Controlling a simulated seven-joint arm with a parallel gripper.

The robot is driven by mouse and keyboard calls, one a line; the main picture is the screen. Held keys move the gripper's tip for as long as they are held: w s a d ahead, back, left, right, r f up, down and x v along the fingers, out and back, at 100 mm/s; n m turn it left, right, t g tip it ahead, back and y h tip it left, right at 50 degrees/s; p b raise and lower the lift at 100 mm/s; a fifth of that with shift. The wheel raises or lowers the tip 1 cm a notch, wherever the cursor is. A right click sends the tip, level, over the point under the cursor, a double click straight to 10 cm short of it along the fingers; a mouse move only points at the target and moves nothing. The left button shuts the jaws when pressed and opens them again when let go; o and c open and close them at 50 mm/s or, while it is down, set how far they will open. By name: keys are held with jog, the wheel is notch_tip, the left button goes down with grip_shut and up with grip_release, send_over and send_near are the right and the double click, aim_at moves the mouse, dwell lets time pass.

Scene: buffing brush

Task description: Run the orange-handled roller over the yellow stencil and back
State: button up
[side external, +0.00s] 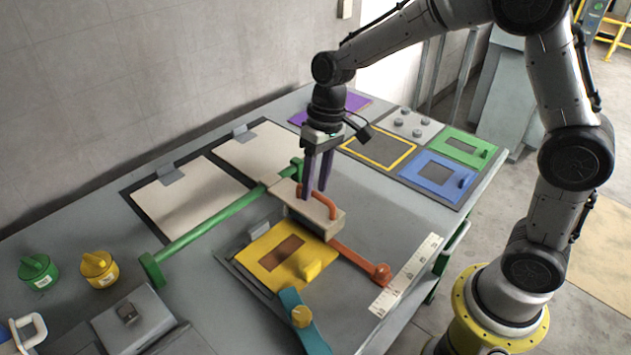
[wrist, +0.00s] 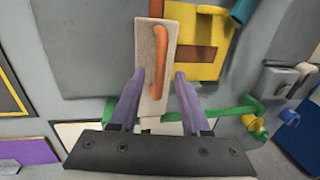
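The orange-handled tool is a beige block (side external: 318,221) with an arched orange handle (side external: 318,203); no round roller shows. It stands behind the yellow stencil (side external: 270,262), at its edge; I cannot tell if they touch. The stencil has a brown window and a yellow knob. My gripper (side external: 315,193) points down at the handle with its purple fingers apart. In the wrist view the handle (wrist: 160,62) lies between the fingertips (wrist: 160,74), with gaps on both sides. The stencil (wrist: 207,28) shows to the right of the block there.
A green bar (side external: 215,222) lies left of the block. A teal strip (side external: 303,325) touches the stencil's front area. A ruler (side external: 407,275) lies right; blue (side external: 438,178) and green (side external: 462,149) frames lie behind.

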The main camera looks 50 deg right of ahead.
notch_tip(320, 180, up, 14)
jog(key=d, duration=0.2)
jog(key=shift+d+f, duration=0.25)
jog(key=shift+d, duration=0.1)
jog(key=shift+f, duration=0.15)
dwell(0.4)
jog(key=a+f, duration=0.1)
jog(key=f, duration=0.8)
jog(key=a+f, duration=0.1)
jog(key=f, duration=0.3)
jog(key=shift+a+f, duration=0.2)
jog(key=shift+a, duration=0.1)
grip_shut()
jog(key=shift+r, duration=0.1)
dwell(0.8)
